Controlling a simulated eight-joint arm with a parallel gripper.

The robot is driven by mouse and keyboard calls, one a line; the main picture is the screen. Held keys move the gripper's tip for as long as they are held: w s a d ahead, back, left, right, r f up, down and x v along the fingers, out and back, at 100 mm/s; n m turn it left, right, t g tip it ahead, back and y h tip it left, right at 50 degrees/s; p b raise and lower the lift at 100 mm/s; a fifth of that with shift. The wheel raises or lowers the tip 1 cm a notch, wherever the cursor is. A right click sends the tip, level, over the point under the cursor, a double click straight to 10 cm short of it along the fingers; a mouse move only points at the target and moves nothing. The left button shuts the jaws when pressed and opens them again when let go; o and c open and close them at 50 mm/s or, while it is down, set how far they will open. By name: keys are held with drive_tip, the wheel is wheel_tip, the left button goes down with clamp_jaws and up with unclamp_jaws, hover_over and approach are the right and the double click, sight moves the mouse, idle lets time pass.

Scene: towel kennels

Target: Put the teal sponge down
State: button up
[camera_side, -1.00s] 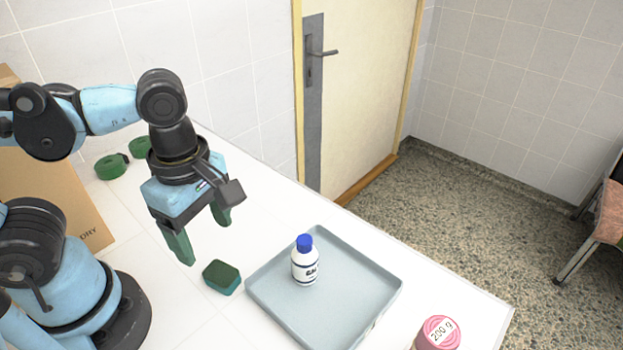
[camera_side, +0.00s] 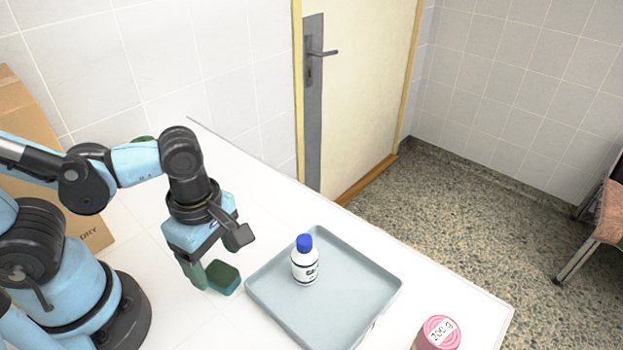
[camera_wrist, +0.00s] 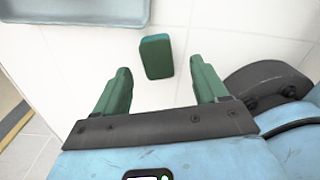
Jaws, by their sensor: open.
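The teal sponge (camera_side: 223,278), with a dark green top, lies on the white tiled table just left of the grey tray. In the wrist view the sponge (camera_wrist: 156,57) lies ahead of my open fingers, roughly in line with the space between them and touching neither. My gripper (camera_wrist: 160,88) is open and empty, with a green finger on each side. In the side view my gripper (camera_side: 214,262) is low over the table beside the sponge, and one finger partly overlaps the sponge's left edge in the picture. The far finger is mostly hidden.
A grey tray (camera_side: 374,310) holds an upright white bottle with a blue cap (camera_side: 305,262). A pink-lidded jar (camera_side: 437,333) stands at the front right. A cardboard box (camera_side: 88,212) is behind my arm. The table is clear behind the tray.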

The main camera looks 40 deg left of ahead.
sight(220, 273)
drive_tip(key=shift+w+a+f, duration=0.1)
drive_tip(key=shift+w+f, duration=0.1)
drive_tip(key=shift+f, duration=1.55)
drive_tip(key=c, duration=1.2)
drive_tip(key=shift+c, duration=0.3)
drive_tip(key=shift+r, duration=0.25)
